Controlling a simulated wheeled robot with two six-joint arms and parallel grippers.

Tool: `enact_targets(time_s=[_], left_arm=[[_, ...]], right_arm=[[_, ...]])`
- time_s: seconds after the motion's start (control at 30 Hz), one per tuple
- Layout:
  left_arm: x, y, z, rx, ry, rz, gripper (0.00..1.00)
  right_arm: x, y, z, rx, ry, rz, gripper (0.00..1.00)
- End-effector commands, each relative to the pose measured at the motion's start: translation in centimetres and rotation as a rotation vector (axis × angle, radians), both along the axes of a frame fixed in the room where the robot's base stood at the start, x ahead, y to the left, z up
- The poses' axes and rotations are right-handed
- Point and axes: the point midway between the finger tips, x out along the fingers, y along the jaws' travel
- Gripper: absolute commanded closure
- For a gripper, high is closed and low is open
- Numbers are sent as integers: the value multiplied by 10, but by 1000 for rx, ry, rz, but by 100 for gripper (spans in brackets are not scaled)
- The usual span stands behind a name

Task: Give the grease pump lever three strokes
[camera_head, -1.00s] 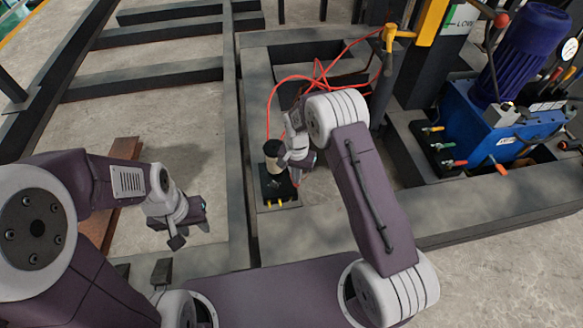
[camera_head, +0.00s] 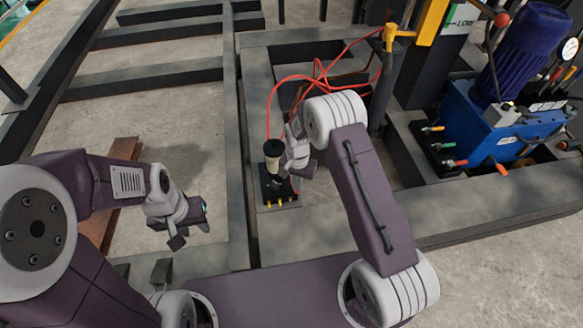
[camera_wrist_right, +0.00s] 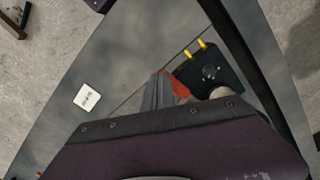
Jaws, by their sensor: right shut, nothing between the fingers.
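The grease pump has a beige cylinder with a black cap (camera_head: 274,148) on a black base (camera_head: 279,190) with yellow fittings. It stands on the grey frame, centre. In the right wrist view its black base (camera_wrist_right: 211,70) and yellow fittings show ahead of my gripper. A red part (camera_wrist_right: 181,88), possibly the lever, shows right beside my right fingers; contact cannot be told. My right gripper (camera_head: 294,165) is shut and empty, just right of the pump; its fingers also show in the wrist view (camera_wrist_right: 160,90). My left gripper (camera_head: 190,228) is open and empty, over the floor left of the pump.
Red hoses (camera_head: 318,80) loop behind the pump. A blue hydraulic unit (camera_head: 490,125) with coloured levers stands at the right. A dark post with a yellow top (camera_head: 388,45) rises behind my right arm. Steel beams (camera_head: 240,150) frame the area; bare floor lies left.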

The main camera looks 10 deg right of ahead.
Motion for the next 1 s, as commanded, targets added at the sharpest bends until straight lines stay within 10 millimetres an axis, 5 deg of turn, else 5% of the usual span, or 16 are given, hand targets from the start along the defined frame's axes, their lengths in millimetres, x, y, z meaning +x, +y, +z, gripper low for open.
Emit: enact_targets(time_s=[1.0], left_arm=[[0, 0, -6, 0, 0, 0, 64]], right_arm=[[-14, 0, -25, 0, 1, 0, 100]])
